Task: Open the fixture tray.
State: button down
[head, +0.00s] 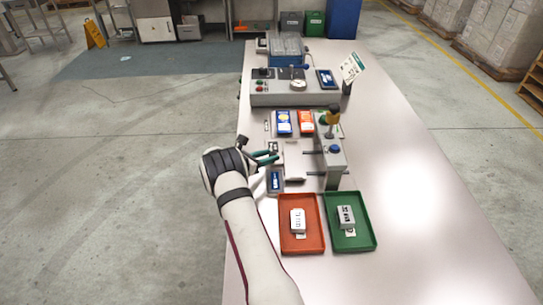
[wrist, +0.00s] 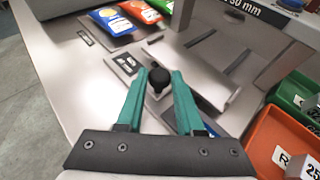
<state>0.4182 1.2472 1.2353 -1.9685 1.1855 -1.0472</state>
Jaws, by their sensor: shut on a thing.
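The grey fixture (head: 334,165), with a blue button on top and dark rods at its side, stands mid-table. The pale fixture tray (head: 294,160) lies at its left side; the pale plate with a raised edge also shows in the wrist view (wrist: 207,68). My gripper (head: 268,158) is at the tray's left side. In the wrist view my teal fingers (wrist: 163,84) are shut on a round black knob (wrist: 157,77), one finger on each side. The knob's base and its join to the tray are partly hidden. I cannot tell how far out the tray stands.
An orange tray (head: 283,246) and a green tray (head: 370,240), each with a pale block, stand in front. A control panel (head: 270,98) is farther back. The table's right side is clear.

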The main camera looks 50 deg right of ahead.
jog(key=c, duration=0.5)
grip_release()
jog(key=shift+c, duration=0.2)
jog(key=shift+a, duration=0.1)
jog(key=v, duration=1.5)
jog(key=shift+a, duration=0.3)
jog(key=shift+s+r, duration=0.1)
jog(key=shift+r, duration=0.05)
jog(key=s+a+r+m+g+y, duration=0.1)
jog(key=s+a+r+m+y, duration=0.2)
jog(key=s+a+r+m, duration=0.35)
jog(key=s+a+r+m+g+y, duration=0.2)
jog(key=s+a+r+m+y, duration=0.25)
jog(key=s+m, duration=0.4)
jog(key=s+a+m+t+y, duration=0.2)
jog(key=s+a+m+y, duration=0.5)
jog(key=s+a, duration=0.9)
jog(key=a+m, duration=0.1)
jog(key=a, duration=0.1)
jog(key=shift+s+a+r+m+t+y, duration=0.3)
jog(key=shift+s+r+t+y, duration=0.05)
jog(key=shift+r+t, duration=0.05)
